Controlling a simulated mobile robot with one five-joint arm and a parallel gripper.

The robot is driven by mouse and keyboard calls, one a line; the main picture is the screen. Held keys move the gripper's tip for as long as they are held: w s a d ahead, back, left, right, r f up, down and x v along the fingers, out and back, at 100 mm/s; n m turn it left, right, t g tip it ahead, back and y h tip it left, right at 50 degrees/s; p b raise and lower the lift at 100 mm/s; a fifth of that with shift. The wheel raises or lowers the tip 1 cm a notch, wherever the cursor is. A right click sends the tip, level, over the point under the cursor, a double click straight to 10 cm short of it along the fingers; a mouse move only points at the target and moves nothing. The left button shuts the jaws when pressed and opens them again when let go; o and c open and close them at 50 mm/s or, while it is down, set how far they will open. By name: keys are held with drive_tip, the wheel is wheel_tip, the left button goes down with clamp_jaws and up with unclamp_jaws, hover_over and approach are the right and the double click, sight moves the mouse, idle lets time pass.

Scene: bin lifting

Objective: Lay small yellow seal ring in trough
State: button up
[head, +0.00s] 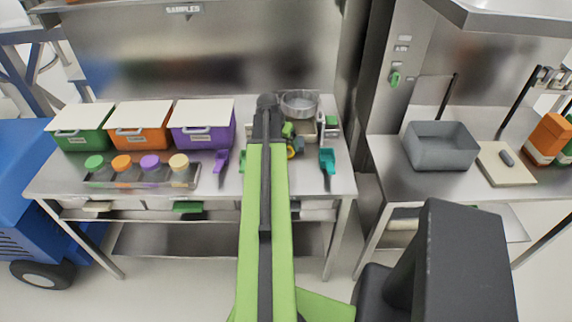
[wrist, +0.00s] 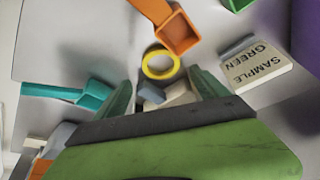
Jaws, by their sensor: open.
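The small yellow seal ring (wrist: 160,64) lies flat on the steel table in the wrist view, just beyond the gap between my fingertips. A yellow edge of it (head: 291,153) shows in the head view beside my gripper (head: 293,142). My gripper (wrist: 158,82) is open, with one green finger on each side and the ring not held. Small grey and pale pieces (wrist: 165,95) show between the fingers, close to the ring. A grey open-topped tub (head: 440,150) stands on the right-hand table; I cannot tell if it is the trough.
An orange scoop (wrist: 175,28) lies right by the ring. A teal scoop (wrist: 75,94) is at the left and a "SAMPLE GREEN" block (wrist: 258,68) at the right. Lidded bins, a purple one (head: 204,132) among them, and a tray of jars (head: 190,182) stand left of my arm.

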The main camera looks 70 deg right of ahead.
sight(288, 153)
drive_tip(key=shift+d+f, duration=0.15)
drive_tip(key=shift+f, duration=0.2)
drive_tip(key=b+x, duration=0.5)
drive_tip(key=shift+f, duration=0.25)
drive_tip(key=shift+r, duration=0.2)
drive_tip(key=c, duration=1.6)
drive_tip(key=shift+o, duration=0.2)
drive_tip(key=shift+r+p, duration=0.6)
drive_tip(key=shift+p, duration=0.25)
drive_tip(key=r+p, duration=0.4)
drive_tip(key=shift+s+r, duration=0.1)
drive_tip(key=shift+s, duration=0.1)
drive_tip(key=s+r+p, duration=0.5)
drive_tip(key=s, duration=0.6)
drive_tip(key=shift+d, duration=0.3)
